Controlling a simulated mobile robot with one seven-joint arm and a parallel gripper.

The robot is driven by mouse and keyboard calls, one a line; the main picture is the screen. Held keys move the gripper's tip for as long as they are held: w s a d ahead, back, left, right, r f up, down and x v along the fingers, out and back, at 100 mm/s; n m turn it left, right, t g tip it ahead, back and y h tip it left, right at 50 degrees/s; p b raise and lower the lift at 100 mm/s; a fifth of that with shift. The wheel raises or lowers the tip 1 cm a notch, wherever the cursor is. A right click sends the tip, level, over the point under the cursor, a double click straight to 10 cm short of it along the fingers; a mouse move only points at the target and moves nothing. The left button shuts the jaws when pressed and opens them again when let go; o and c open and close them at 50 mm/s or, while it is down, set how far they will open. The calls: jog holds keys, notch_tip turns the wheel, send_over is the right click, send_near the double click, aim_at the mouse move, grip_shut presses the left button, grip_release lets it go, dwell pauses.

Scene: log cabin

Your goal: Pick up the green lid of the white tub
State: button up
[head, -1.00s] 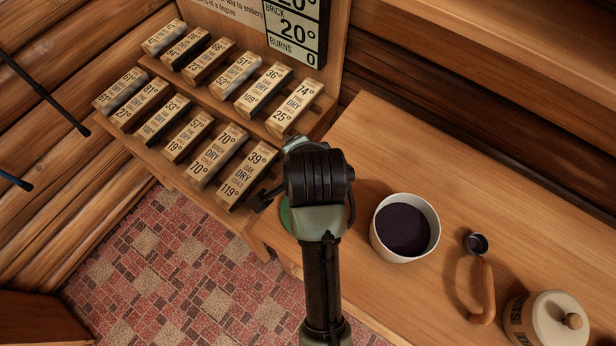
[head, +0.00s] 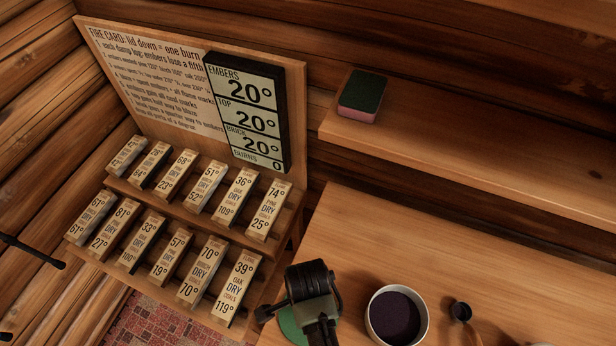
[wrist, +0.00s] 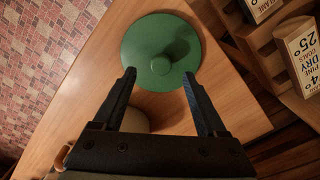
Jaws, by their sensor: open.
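The green lid (wrist: 142,47) lies on the wooden table near its corner, round with a knob in the middle. In the head view only a part of the lid (head: 289,322) shows, the rest hidden behind my arm. My gripper (wrist: 159,76) is open and empty, its two fingers pointing toward the lid's near edge with the knob beyond the tips. The white tub (head: 373,316) with dark contents stands open on the table, to the right of the lid and apart from it.
A tiered rack of labelled blocks (head: 190,285) stands just left of the lid. A small dark scoop (head: 461,311) lies right of the tub. A green and pink sponge (head: 362,95) sits on the upper shelf (head: 480,150). The table's back stretch (head: 390,235) is clear.

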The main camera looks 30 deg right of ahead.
aim_at(286, 320)
jog(key=shift+d+f, duration=0.1)
jog(key=shift+f, duration=2.95)
grip_shut()
